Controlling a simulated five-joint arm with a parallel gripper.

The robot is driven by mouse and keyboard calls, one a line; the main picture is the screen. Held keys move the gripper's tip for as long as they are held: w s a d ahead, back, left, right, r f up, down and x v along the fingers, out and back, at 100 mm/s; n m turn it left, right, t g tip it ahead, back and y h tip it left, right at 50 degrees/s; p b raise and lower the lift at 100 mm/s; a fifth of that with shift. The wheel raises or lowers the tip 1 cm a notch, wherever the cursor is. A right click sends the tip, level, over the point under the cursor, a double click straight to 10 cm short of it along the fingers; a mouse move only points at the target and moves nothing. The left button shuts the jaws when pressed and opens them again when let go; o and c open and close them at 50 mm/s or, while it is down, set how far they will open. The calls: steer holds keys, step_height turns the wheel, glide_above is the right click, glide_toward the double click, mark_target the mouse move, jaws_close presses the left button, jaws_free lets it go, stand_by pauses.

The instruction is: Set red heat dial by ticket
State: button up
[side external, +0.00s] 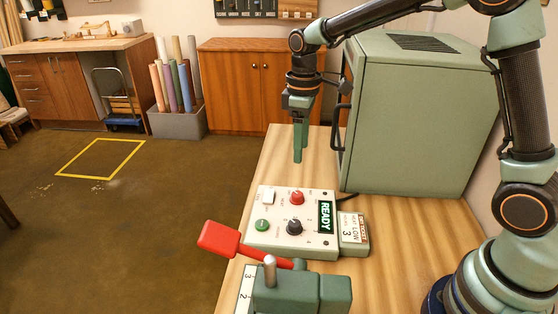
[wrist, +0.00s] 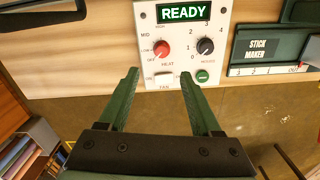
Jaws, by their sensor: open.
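The red heat dial (side external: 297,198) sits on a pale control panel (side external: 252,240); it also shows in the wrist view (wrist: 162,49), with OFF, LOW and MID marks at its left. I cannot tell its pointer's setting. A ticket (side external: 352,226) beside the panel appears to read "LOW" and "3". My gripper (side external: 299,158) is open and empty, pointing down above the table behind the panel in the side view. In the wrist view my gripper's fingers (wrist: 159,75) are spread, lined up below the dial and apart from it.
The panel also has a black dial (side external: 294,228), a green button (side external: 262,226), a white switch (side external: 268,197) and a READY display (side external: 327,217). A stick maker (wrist: 262,50) with a red lever (side external: 218,238) stands nearby. A green cabinet (side external: 410,120) stands behind.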

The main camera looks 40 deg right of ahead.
mark_target(298, 193)
steer(key=f, duration=1.2)
steer(key=shift+a+f, duration=0.2)
steer(key=shift+f, duration=0.05)
jaws_close()
